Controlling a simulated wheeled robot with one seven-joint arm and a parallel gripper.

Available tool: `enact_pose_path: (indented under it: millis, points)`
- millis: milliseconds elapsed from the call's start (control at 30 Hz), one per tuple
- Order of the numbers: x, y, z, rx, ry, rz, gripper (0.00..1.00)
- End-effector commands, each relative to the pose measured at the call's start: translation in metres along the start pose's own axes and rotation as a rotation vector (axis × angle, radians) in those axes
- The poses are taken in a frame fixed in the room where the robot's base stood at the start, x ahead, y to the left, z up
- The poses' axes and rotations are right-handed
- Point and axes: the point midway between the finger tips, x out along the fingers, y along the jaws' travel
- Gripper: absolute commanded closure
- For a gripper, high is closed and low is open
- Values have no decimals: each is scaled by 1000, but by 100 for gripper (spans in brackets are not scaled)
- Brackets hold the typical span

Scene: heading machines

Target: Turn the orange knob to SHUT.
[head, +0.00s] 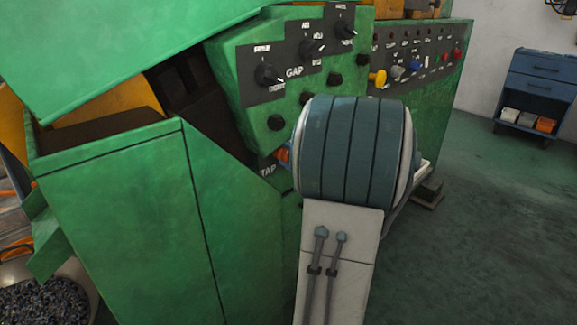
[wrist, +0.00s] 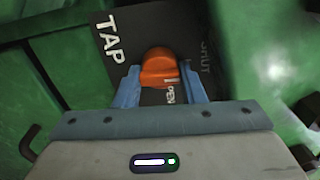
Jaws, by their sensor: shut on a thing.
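The orange knob (wrist: 158,66) sits on a dark plate (wrist: 112,62) marked TAP, with SHUT to the knob's right. Another word, of which "PEN" shows, is just below the knob, partly hidden by my gripper. A pale mark on the knob's lower edge is beside that word. My gripper (wrist: 161,84) has one blue finger on each side of the knob and is shut on it. In the head view only a sliver of the orange knob (head: 282,155) shows; my arm hides the rest.
A green sloping panel with black knobs (head: 268,75) marked GAP is above the tap. A second panel (head: 418,55) carries yellow, blue and red controls. A green machine housing (head: 120,220) stands close on the left. Open floor (head: 490,240) lies to the right, before a blue cabinet (head: 540,88).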

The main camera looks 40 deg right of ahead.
Motion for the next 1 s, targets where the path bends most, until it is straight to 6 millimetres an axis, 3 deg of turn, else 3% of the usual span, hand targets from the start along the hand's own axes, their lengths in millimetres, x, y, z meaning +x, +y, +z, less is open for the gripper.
enact_pose_path:
  millis: [600,633,700,1000]
  points:
    - [0,0,0,-32,1,2,86]
    - [0,0,0,-32,1,1,61]
    - [0,0,0,-32,1,1,42]
    - [-1,0,0,-31,1,1,42]
